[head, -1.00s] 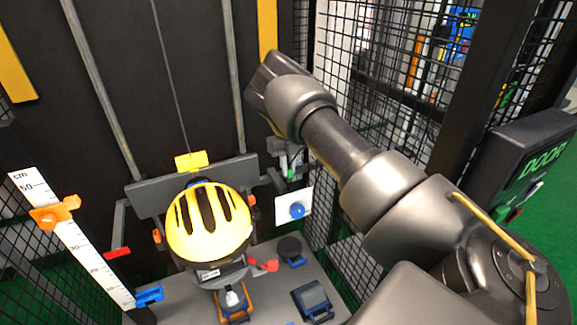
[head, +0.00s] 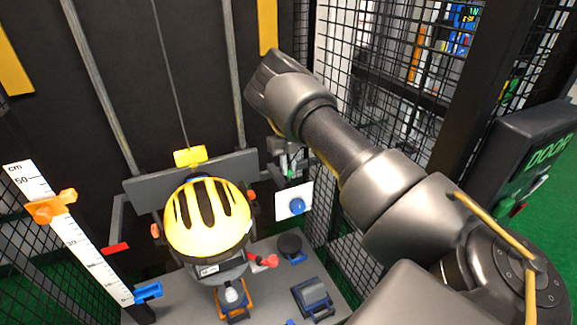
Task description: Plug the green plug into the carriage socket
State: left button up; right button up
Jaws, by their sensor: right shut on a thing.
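The carriage (head: 140,190) is a wide grey plate on the rails with a yellow block (head: 190,156) on top. A yellow helmet (head: 208,215) with dark slots sits in front of it and hides its middle. I cannot make out the carriage socket. My right arm comes in from the right, and its gripper (head: 287,158) points down just right of the carriage, partly hidden by my wrist. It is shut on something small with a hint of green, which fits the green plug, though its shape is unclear. My left gripper is out of view.
A white card with a blue knob (head: 297,206) is just below the right gripper. A ruler (head: 75,240) with orange and blue clips stands at left. Black mesh (head: 375,115) closes the right side. A grey base (head: 265,295) carries small devices. A door box (head: 525,165) is at right.

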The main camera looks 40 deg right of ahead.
jog(key=shift+f, duration=0.3)
jog(key=shift+f, duration=0.25)
jog(key=shift+f+b, duration=0.65)
jog(key=shift+f, duration=0.5)
jog(key=shift+f, duration=0.25)
jog(key=o, duration=0.8)
jog(key=shift+o, duration=0.2)
jog(key=shift+r, duration=0.1)
jog(key=shift+w+r, duration=0.15)
jog(key=shift+r, duration=0.15)
notch_tip(320, 180, up, 10)
jog(key=w+b, duration=0.1)
jog(key=shift+w+d+b, duration=0.15)
jog(key=shift+d+b, duration=0.15)
